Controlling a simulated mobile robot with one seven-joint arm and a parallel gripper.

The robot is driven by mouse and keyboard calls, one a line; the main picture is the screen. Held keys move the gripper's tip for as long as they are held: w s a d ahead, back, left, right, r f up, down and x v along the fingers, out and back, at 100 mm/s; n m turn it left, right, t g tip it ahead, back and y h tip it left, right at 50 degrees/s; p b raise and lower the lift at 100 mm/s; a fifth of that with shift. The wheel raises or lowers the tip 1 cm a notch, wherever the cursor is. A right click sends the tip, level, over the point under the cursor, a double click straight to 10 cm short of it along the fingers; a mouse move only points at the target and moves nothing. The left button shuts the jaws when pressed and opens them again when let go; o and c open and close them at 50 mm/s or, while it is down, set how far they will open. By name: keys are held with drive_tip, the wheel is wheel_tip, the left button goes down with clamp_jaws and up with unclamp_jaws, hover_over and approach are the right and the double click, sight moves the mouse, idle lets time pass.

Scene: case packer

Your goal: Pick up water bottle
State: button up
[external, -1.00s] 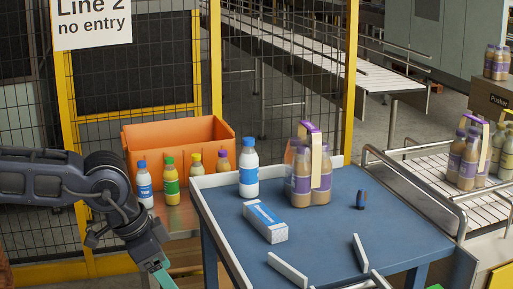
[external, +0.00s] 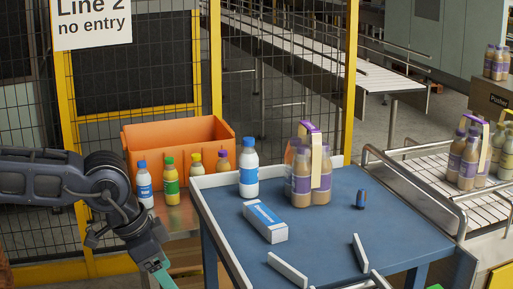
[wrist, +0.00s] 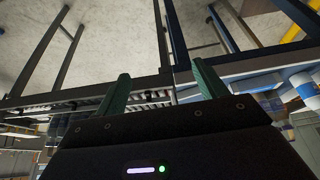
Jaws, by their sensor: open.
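A white bottle with a blue cap and blue label (external: 248,175) stands upright on the blue table, near its back left corner. A similar white bottle with a blue cap (external: 144,186) stands on the wooden surface to the left, in front of an orange crate. My gripper (external: 163,277) is low at the bottom left, apart from both bottles and partly cut off by the picture's edge. In the wrist view my gripper (wrist: 162,86) has its two green fingers spread wide with nothing between them.
The orange crate (external: 207,133) stands behind green, yellow-capped and purple-capped bottles. On the blue table (external: 335,225) are a bottle multipack (external: 311,180), a blue and white carton (external: 265,222), a small dark cylinder (external: 360,200) and white rails. Mesh fencing stands behind.

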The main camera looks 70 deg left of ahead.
drive_tip(key=shift+o, duration=0.4)
drive_tip(key=w+a+r+m+g, duration=0.1)
drive_tip(key=w+a+r+m, duration=0.2)
drive_tip(key=w+a+r, duration=0.45)
drive_tip(key=w+a+r+m+g, duration=0.15)
drive_tip(key=w+a+r, duration=0.35)
drive_tip(key=w+a, duration=0.6)
drive_tip(key=m+h, duration=0.3)
drive_tip(key=m, duration=0.4)
approach(248, 156)
drive_tip(key=w+a, duration=0.1)
drive_tip(key=a, duration=0.1)
drive_tip(key=shift+g+y, duration=0.25)
drive_tip(key=shift+y, duration=0.05)
drive_tip(key=x, duration=1.1)
drive_tip(key=shift+a, duration=0.15)
drive_tip(key=shift+c, duration=0.2)
